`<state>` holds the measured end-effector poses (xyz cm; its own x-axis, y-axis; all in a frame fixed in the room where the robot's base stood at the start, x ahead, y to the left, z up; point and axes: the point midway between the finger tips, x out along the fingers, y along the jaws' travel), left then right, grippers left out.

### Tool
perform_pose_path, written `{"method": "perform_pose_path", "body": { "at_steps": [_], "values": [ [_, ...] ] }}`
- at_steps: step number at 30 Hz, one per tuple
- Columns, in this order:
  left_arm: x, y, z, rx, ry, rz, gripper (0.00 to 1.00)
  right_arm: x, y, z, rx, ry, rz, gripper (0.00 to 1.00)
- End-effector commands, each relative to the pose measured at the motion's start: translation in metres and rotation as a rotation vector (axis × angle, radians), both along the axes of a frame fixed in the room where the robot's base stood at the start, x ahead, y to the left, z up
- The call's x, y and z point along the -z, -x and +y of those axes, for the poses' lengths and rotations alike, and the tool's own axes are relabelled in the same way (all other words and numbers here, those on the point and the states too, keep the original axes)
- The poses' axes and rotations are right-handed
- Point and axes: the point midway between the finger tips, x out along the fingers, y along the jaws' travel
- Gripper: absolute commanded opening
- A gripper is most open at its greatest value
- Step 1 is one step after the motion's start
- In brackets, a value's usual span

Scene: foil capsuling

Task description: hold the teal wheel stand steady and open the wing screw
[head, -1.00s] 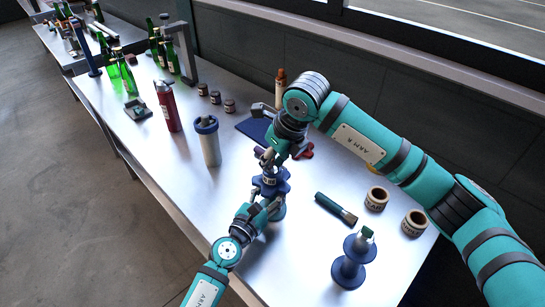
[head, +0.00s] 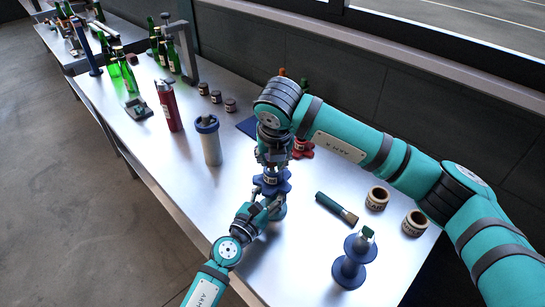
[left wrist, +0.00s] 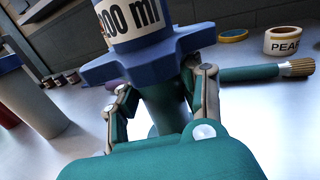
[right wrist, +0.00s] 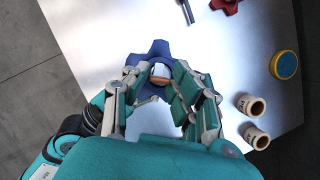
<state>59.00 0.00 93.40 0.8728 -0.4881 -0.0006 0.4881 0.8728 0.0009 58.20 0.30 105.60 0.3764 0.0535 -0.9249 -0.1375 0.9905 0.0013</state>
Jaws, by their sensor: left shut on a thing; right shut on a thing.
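The teal wheel stand (head: 279,212) stands upright on the metal table, its blue star-shaped wheel (head: 285,187) around a labelled blue body. In the left wrist view, the teal column (left wrist: 163,108) rises below the wheel (left wrist: 140,62). My left gripper (head: 264,203) is shut on this column under the wheel. My right gripper (head: 270,158) comes down from above and is shut at the top of the stand. In the right wrist view, a small copper-coloured piece, seemingly the wing screw (right wrist: 159,80), shows between its fingers (right wrist: 152,90); most of it is hidden.
A grey bottle with a blue lid (head: 210,145) and a red bottle (head: 168,106) stand left. A red star-shaped part (head: 304,148) is behind.

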Motion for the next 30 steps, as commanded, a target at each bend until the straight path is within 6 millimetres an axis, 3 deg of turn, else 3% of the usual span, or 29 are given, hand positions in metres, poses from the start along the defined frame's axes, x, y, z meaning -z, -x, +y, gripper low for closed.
{"method": "perform_pose_path", "body": {
  "at_steps": [18,30],
  "values": [
    [0.0022,0.0001,0.0026,-0.005,0.0,0.004,0.0,-0.0017,-0.004,-0.0011,0.589,0.005,-0.009,0.0],
    [0.0024,0.0004,0.0022,-0.004,-0.002,0.003,0.0,-0.0016,-0.0047,-0.0003,0.85,0.003,-0.01,0.0]
  ]
}}
